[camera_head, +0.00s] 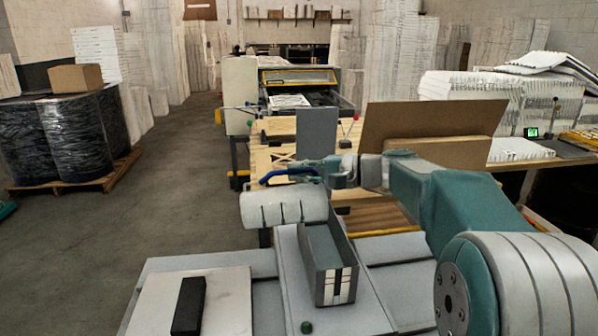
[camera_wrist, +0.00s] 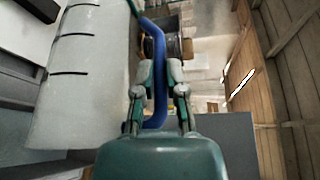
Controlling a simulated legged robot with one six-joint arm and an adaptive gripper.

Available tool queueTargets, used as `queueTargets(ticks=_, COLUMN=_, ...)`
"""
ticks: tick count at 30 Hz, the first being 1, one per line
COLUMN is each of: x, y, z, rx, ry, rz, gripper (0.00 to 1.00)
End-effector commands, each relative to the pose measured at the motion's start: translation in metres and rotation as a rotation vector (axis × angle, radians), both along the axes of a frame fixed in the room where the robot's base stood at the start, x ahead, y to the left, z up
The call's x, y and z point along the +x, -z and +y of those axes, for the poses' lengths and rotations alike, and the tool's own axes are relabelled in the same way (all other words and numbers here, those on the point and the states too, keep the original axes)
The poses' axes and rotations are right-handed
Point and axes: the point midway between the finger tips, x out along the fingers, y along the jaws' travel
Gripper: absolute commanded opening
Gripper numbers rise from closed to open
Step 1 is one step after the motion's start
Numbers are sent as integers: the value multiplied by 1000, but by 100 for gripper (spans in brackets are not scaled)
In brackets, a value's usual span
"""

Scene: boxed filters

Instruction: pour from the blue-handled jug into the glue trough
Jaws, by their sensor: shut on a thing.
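The jug (camera_head: 283,208) is a white cylinder with short dark marks and a blue handle (camera_head: 288,174). It is tipped onto its side, lying nearly level in the air. My gripper (camera_head: 312,168) is shut on the blue handle, and the wrist view shows the handle (camera_wrist: 160,60) between the fingers, with the jug body (camera_wrist: 80,80) to the left. The glue trough (camera_head: 349,262) is a long grey open box with a striped front end and a grey-blue inside. The jug's right end is by the trough's far end. I cannot see the jug's mouth or any stream.
A black block (camera_head: 188,305) lies on a white plate (camera_head: 232,300) left of the trough. A brown board (camera_head: 432,130) and a grey panel (camera_head: 316,132) stand behind my arm. Open floor lies to the left.

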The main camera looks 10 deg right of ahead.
Motion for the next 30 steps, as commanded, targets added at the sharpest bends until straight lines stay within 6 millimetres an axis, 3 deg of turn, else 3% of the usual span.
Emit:
queueTargets(ticks=15, x=0, y=2, z=22, rx=-180, ry=-2, rz=-2, gripper=0)
queueTargets(ticks=30, x=0, y=2, z=25, rx=-214, ry=-2, rz=-1, gripper=0)
